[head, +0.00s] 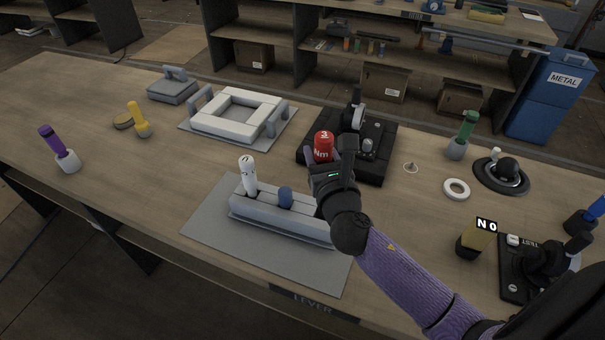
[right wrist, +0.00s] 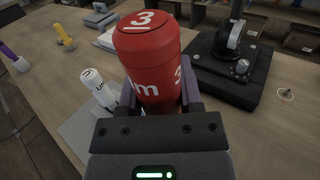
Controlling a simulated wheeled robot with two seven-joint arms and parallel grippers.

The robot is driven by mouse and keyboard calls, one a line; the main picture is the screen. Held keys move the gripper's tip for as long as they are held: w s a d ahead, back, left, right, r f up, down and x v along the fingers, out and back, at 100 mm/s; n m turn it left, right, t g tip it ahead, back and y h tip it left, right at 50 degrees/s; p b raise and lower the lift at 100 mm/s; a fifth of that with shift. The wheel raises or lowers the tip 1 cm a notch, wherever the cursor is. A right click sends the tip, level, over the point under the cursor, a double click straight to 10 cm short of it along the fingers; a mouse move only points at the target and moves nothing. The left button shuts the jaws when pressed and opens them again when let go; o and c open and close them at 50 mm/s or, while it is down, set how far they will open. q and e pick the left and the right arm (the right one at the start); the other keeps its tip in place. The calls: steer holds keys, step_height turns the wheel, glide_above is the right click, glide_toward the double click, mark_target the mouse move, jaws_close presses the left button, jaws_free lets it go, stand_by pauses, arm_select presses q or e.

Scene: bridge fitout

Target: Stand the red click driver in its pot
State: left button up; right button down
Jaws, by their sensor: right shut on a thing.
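The red click driver (head: 324,147), marked "3" and "Nm", is upright in my right gripper (head: 328,172). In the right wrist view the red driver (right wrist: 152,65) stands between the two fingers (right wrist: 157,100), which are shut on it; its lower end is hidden. A long grey rack (head: 270,218) on a grey mat holds a white driver (head: 248,175) and a blue piece (head: 285,197). My gripper is over the rack's right end and hides part of it. I cannot tell which opening is the red driver's pot. My left gripper is out of view.
Behind my right gripper is a black base with a lever (head: 375,160). A white square frame (head: 238,115) stands on a mat at the back left. A white ring (head: 456,189) and black-and-yellow block (head: 475,240) are to the right. The table's left side has free room.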

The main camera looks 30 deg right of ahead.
steer(key=shift+w+d+h, duration=0.3)
steer(key=shift+w+d, duration=0.1)
steer(key=shift+d, duration=0.15)
steer(key=shift+f, duration=0.15)
step_height(320, 180, down, 6)
steer(key=b, duration=0.4)
steer(key=shift+b, duration=0.4)
steer(key=shift+s, duration=0.1)
steer(key=shift+f, duration=0.15)
